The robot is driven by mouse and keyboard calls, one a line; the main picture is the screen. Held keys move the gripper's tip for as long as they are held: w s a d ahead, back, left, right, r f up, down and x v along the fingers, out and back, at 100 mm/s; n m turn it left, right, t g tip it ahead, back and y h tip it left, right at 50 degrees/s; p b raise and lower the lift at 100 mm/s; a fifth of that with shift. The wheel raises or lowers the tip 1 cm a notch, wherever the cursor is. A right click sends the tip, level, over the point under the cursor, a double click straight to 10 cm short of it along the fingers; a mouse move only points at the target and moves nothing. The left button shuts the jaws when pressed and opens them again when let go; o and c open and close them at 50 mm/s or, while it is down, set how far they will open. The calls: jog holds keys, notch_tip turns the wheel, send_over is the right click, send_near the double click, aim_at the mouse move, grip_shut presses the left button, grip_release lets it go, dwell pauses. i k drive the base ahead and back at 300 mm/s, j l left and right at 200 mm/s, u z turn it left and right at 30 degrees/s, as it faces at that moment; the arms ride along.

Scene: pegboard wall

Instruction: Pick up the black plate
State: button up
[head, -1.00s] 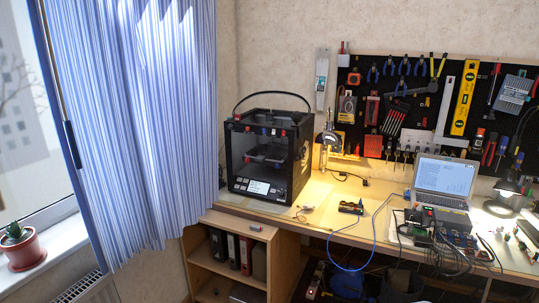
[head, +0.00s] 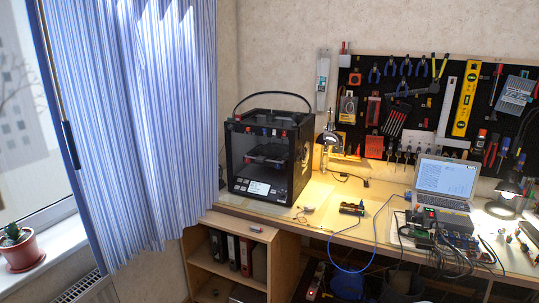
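A black 3D printer (head: 270,152) stands on the workbench left of the middle in the head view. A dark flat plate (head: 266,158) shows inside its open front, above the control screen. It looks like the printer's bed. I cannot tell for sure that it is the black plate. My gripper is not in view.
A lit lamp (head: 328,139) stands close to the printer's right side. A blue cable (head: 372,235) hangs over the bench's front edge. A laptop (head: 444,181) and electronics crowd the right. A shelf with binders (head: 232,252) stands below the printer.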

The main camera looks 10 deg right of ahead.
aim_at(263, 153)
jog(key=i+l, duration=0.25)
jog(key=i, duration=0.25)
jog(key=i+l+z, duration=0.1)
jog(key=i+l, duration=0.2)
jog(key=i, duration=0.25)
jog(key=i+l+z, duration=0.1)
jog(key=i, duration=0.45)
jog(key=i+l, duration=0.3)
jog(key=i, duration=0.2)
